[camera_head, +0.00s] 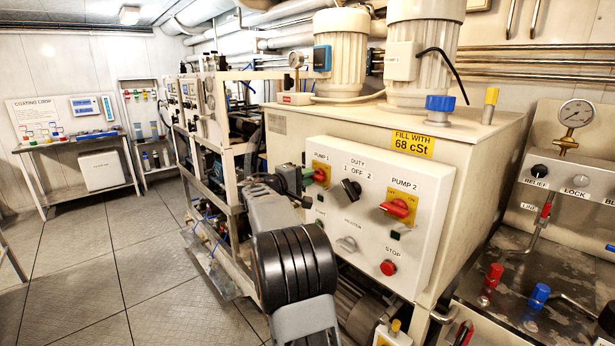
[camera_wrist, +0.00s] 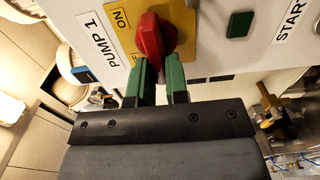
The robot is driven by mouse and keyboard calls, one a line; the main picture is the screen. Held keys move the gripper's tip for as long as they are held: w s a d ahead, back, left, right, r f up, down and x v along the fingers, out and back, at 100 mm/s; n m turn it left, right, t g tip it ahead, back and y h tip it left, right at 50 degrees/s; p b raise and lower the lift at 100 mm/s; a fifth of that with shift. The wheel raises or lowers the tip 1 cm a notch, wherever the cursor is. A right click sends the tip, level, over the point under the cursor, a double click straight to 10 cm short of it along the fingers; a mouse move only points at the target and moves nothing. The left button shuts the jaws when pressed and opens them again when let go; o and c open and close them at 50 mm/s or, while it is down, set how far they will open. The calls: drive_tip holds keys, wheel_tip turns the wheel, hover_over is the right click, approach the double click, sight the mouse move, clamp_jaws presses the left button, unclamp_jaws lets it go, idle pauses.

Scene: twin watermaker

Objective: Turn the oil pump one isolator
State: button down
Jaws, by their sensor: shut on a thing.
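The pump 1 isolator is a red rotary handle (camera_wrist: 150,36) on a yellow plate (camera_wrist: 190,22) marked ON, beside the PUMP 1 label. In the head view the red handle (camera_head: 320,175) shows at the upper left of the white control panel (camera_head: 370,262), partly hidden by my gripper. My gripper (camera_wrist: 161,66) has green fingers that reach the lower end of the handle and are shut on it. In the head view my gripper (camera_head: 306,176) comes in from the left of the panel. The fingertip contact is partly hidden.
The panel also holds the black duty selector (camera_head: 350,190), the red pump 2 isolator (camera_head: 397,208), a grey heater knob (camera_head: 346,244) and a red stop button (camera_head: 388,268). A pipe frame (camera_head: 218,150) stands close on the left. Open floor (camera_head: 110,260) lies further left.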

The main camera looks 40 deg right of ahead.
drive_tip(key=shift+f, duration=0.15)
drive_tip(key=c, duration=1.1)
unclamp_jaws()
drive_tip(key=shift+a, duration=0.15)
drive_tip(key=a, duration=0.9)
drive_tip(key=w+a+b, duration=0.1)
drive_tip(key=a, duration=0.3)
drive_tip(key=shift+a, duration=0.35)
